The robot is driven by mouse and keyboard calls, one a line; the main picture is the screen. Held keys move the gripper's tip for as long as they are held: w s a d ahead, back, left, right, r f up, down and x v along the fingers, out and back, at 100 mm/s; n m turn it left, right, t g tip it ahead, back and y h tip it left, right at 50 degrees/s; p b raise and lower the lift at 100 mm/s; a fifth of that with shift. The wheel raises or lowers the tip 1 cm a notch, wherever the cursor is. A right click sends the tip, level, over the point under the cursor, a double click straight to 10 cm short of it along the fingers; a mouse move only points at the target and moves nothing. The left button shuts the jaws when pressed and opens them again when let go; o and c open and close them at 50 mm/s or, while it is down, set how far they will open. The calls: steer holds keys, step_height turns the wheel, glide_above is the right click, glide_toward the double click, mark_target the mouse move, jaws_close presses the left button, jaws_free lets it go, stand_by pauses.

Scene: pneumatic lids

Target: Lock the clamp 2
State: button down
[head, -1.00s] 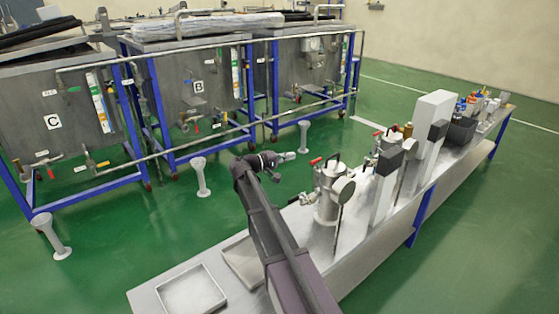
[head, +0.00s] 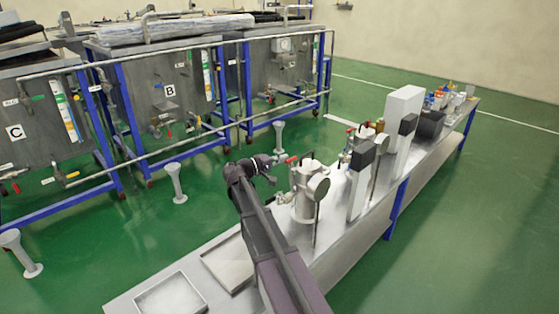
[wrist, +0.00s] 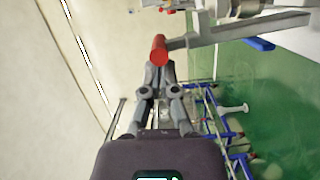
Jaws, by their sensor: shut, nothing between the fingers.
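A steel vessel (head: 305,198) stands on the bench. A red-tipped lever (head: 291,159) sits at its top left; no number is legible, so I cannot tell whether it is clamp 2. My gripper (head: 274,168) is just left of this lever in the head view, its fingers small and unclear. In the wrist view my gripper (wrist: 156,68) is shut and empty. A red grip (wrist: 160,48) on a grey lever arm (wrist: 245,30) lies right at its fingertips. I cannot tell whether they touch. The lever arm runs right, beside metal vessel parts.
The long bench (head: 345,238) also carries a white tall box (head: 402,122), a round gauge (head: 318,188), more fittings and a shallow tray (head: 172,297). Tanks in blue frames stand behind at left.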

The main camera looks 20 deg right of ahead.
steer(key=shift+s+d+r, duration=0.1)
steer(key=shift+s+d, duration=0.1)
steer(key=shift+s, duration=0.4)
steer(key=shift+s+d, duration=0.2)
steer(key=shift+s, duration=0.45)
steer(key=w+a+r+p, duration=0.1)
steer(key=w+a, duration=0.2)
steer(key=a, duration=0.8)
steer(key=shift+w+a+r, duration=0.15)
steer(key=shift+w+a, duration=0.05)
